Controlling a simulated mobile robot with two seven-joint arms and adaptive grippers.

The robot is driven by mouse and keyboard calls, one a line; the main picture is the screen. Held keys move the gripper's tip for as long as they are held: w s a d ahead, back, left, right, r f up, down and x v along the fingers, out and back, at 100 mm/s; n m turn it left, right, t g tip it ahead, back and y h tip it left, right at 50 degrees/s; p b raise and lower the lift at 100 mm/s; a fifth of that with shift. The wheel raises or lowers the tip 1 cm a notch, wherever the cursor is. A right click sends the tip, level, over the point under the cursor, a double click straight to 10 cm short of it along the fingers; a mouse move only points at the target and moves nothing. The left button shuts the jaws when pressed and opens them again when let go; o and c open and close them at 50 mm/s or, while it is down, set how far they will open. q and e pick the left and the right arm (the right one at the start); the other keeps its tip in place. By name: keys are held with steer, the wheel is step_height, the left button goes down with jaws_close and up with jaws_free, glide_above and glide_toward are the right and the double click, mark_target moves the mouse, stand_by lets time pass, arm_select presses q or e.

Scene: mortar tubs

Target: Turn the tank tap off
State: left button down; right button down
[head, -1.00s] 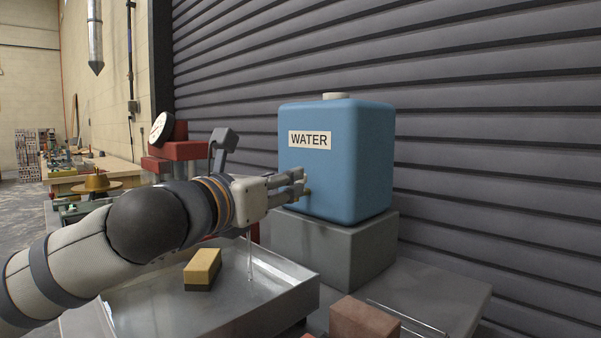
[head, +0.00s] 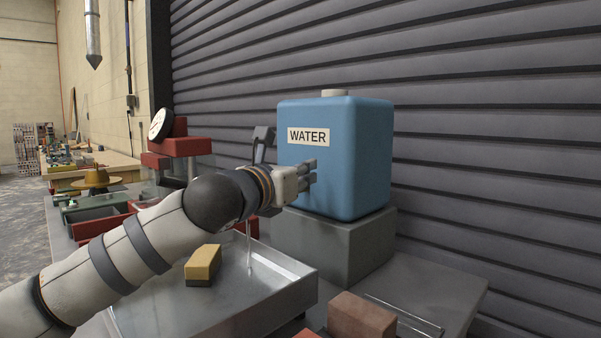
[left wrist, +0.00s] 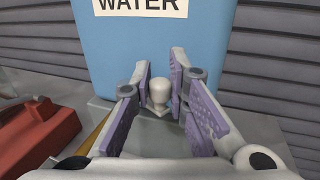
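The blue water tank (head: 345,165) stands on a grey block, its WATER label facing me; it also fills the top of the left wrist view (left wrist: 160,40). My left gripper (head: 309,173) is in front of the tank's lower front face. In the left wrist view its fingers (left wrist: 161,68) are apart, with a pale rounded knob (left wrist: 159,92), which looks like the tap handle, between them. I cannot tell whether they touch it. The tap is hidden behind my gripper in the head view. A thin water stream (head: 249,248) falls below my wrist. My right gripper is not in view.
A metal tray (head: 295,275) lies below the stream, with a yellow-topped sponge or block (head: 203,262) in it. A reddish brick (head: 362,320) sits at the front. Red tubs (head: 100,222) and a dial scale (head: 160,125) stand left. A ribbed shutter (head: 480,150) is behind the tank.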

arm_select(q)
steer(key=shift+d+f+n+t+y, duration=0.15)
steer(key=shift+d+n+t+y, duration=0.2)
steer(key=shift+y, duration=0.25)
steer(key=n+y, duration=0.1)
steer(key=y, duration=0.1)
steer(key=w+d+n+t+y, duration=0.1)
steer(key=n+y, duration=0.1)
steer(key=y, duration=0.1)
steer(key=n+y, duration=0.2)
steer(key=shift+w+d, duration=0.2)
steer(key=shift+d, duration=0.1)
steer(key=c, duration=1.6)
jaws_free()
steer(key=shift+o, duration=0.2)
